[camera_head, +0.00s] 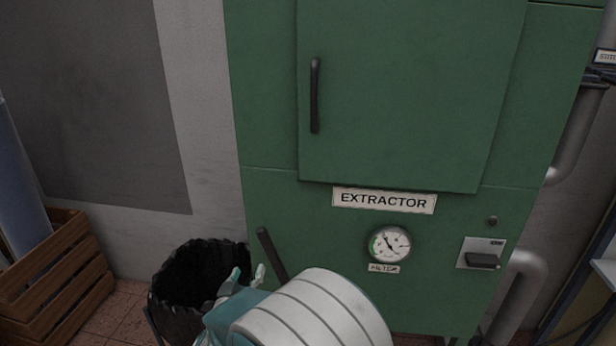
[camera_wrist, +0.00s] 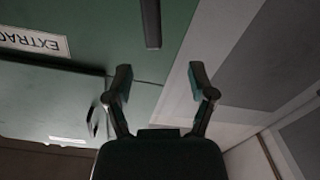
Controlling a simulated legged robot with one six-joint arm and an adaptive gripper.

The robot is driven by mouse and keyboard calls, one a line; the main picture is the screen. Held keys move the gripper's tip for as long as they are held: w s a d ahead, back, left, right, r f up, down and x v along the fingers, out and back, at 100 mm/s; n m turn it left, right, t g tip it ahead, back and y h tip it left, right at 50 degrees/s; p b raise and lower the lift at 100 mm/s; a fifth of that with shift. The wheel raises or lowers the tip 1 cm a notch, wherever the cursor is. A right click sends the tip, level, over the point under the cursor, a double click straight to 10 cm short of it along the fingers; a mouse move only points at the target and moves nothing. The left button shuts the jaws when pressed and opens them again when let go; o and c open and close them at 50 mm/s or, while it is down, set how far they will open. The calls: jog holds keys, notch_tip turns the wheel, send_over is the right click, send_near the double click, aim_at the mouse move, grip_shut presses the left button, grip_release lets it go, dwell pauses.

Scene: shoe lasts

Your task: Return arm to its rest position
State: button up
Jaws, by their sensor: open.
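My arm shows at the bottom middle of the head view, a white ribbed link with teal parts. My gripper (camera_head: 245,277) is at its left end, in front of the green cabinet and beside a black bin. In the wrist view my gripper (camera_wrist: 161,82) has its two fingers spread apart with nothing between them. Behind the fingers are the green cabinet front and the pale wall. The lower part of my arm is cut off by the frame's edge.
The green extractor cabinet (camera_head: 410,100) fills the middle, with a door handle (camera_head: 315,95), a gauge (camera_head: 389,244) and a dark lever (camera_head: 271,254). The black bin (camera_head: 172,300) stands left of my gripper. A wooden crate (camera_head: 50,285) is at the far left. Pipes (camera_head: 575,130) run along the right.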

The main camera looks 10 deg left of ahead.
jog(key=d+r+g+y, duration=0.5)
jog(key=d+r, duration=0.6)
jog(key=d, duration=0.3)
jog(key=s+d+f+m+g+h, duration=0.1)
jog(key=s+d+m+g+h, duration=0.2)
jog(key=s+d, duration=1.8)
jog(key=s+g+h, duration=0.1)
jog(key=s+g, duration=0.1)
jog(key=g, duration=0.2)
jog(key=shift+s+d+f+h, duration=0.15)
jog(key=shift+s+d+h, duration=0.15)
jog(key=shift+d, duration=0.1)
jog(key=shift+w, duration=0.1)
